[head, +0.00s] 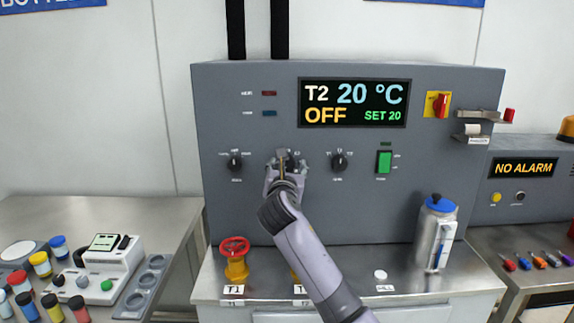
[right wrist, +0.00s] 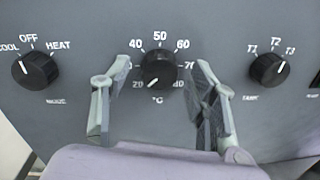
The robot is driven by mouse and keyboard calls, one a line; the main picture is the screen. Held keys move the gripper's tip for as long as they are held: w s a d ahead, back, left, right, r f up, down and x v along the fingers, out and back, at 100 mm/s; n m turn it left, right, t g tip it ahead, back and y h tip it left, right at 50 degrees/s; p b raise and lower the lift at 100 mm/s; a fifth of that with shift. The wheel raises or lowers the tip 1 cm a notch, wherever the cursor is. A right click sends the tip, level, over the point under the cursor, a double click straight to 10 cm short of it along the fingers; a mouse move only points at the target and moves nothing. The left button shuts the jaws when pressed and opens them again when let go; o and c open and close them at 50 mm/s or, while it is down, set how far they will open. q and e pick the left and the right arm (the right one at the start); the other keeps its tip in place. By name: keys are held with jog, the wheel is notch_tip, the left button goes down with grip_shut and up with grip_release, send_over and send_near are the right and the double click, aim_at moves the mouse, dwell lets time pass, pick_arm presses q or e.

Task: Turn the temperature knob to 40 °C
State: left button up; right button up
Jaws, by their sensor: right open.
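The temperature knob (right wrist: 158,69) is a round black dial on the grey panel, with numbers from 20 to 80 around it. Its white mark points to the lower left, toward 20. In the right wrist view my right gripper (right wrist: 163,72) is open, with one finger on each side of the knob and gaps to it. In the head view my right gripper (head: 283,160) is at the panel and hides the knob. The display (head: 354,103) reads T2, 20 °C, OFF, SET 20. My left gripper is not in view.
The mode knob (right wrist: 35,70) is left of the temperature knob and the tank knob (right wrist: 269,69) is right. A green switch (head: 384,162) is farther right. Below are a red-handled valve (head: 235,258) and a blue-capped flask (head: 435,235).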

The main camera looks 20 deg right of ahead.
jog(key=shift+w+d, duration=0.15)
jog(key=shift+w, duration=0.3)
jog(key=shift+c, duration=0.6)
jog(key=c, duration=1)
